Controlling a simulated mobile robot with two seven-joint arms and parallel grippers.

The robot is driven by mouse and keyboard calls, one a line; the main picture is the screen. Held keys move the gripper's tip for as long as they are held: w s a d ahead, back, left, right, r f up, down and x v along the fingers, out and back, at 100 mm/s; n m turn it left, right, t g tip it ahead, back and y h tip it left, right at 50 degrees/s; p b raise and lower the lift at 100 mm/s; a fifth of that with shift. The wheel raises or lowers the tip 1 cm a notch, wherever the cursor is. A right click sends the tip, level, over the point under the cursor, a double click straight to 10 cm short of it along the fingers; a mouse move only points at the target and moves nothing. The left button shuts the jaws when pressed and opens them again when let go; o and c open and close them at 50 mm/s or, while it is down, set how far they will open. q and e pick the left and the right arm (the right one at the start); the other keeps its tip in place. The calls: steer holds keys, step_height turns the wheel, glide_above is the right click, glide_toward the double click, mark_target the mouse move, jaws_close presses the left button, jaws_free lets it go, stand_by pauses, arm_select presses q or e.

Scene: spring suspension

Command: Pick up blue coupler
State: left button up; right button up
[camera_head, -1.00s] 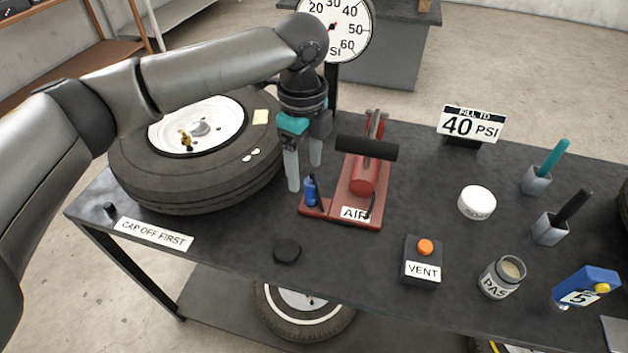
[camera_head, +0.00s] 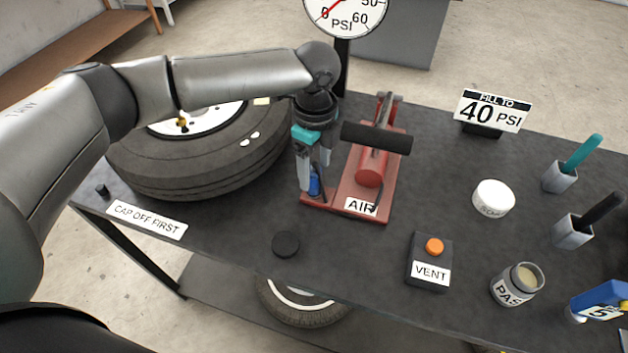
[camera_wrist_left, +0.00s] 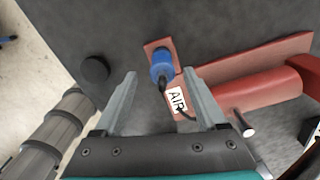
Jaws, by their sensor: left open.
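The blue coupler (camera_head: 314,185) stands upright on the small foot of the red air pump (camera_head: 370,172), with a dark hose at it. In the left wrist view the coupler (camera_wrist_left: 163,64) lies ahead of the fingertips, between their lines. My left gripper (camera_head: 314,180) is open and points down just above and around the coupler in the head view. One finger partly hides the coupler there. In the wrist view both fingers (camera_wrist_left: 160,80) are apart and I see no contact with the coupler. My right gripper is not in view.
A tire (camera_head: 190,165) lies left of the gripper. A black puck (camera_head: 286,244) and a VENT box (camera_head: 429,262) stand in front. The pump's black handle (camera_head: 377,138) rises close to the right of the gripper. A gauge (camera_head: 345,12) stands behind.

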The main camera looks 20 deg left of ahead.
mark_target(314, 182)
arm_select(q)
steer(key=shift+w+a+f+b, duration=0.1)
steer(key=shift+f+b, duration=0.2)
steer(key=shift+f, duration=1.05)
steer(key=shift+w+a+f+b, duration=0.1)
steer(key=shift+f+b, duration=0.15)
steer(key=shift+f, duration=1.1)
steer(key=shift+c, duration=0.4)
jaws_close()
